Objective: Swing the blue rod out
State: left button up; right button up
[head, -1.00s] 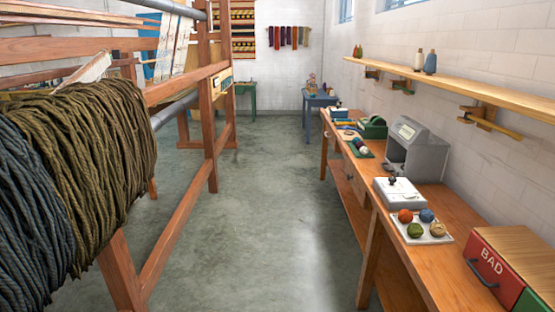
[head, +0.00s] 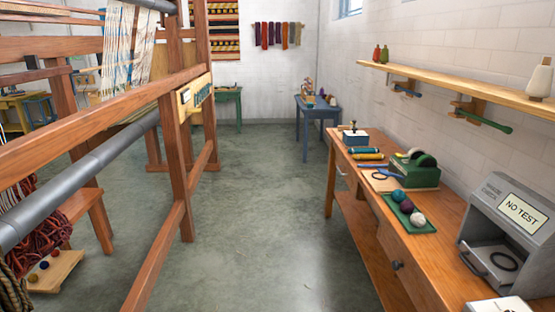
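A short blue rod (head: 407,91) hangs below the wooden wall shelf (head: 440,80) on the right, at the shelf's farther bracket. It is small in the view, and its exact angle to the wall is hard to tell. A green rod (head: 486,122) is at the nearer bracket under the same shelf. Neither of my grippers is in view.
A wooden bench (head: 425,260) runs along the right wall, with a grey tester (head: 510,235) reading "NO TEST", a green tray (head: 408,213) of yarn balls and a green device (head: 416,170). A loom frame (head: 175,160) stands left. The concrete floor (head: 265,215) between is clear.

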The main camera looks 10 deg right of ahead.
aim_at(397, 87)
jog(key=i+j+z, duration=0.1)
jog(key=i+z, duration=0.25)
jog(key=i, duration=0.2)
jog(key=i+j+z, duration=0.4)
jog(key=i, duration=0.15)
jog(key=i+j+z, duration=0.35)
jog(key=i, duration=0.15)
jog(key=i+l, duration=0.1)
jog(key=l, duration=0.3)
jog(key=i+l, duration=0.1)
jog(key=l, duration=0.35)
jog(key=i+j+u, duration=0.15)
jog(key=i+j, duration=0.3)
jog(key=i+j+u, duration=0.1)
jog(key=i+j, duration=0.3)
jog(key=i, duration=0.2)
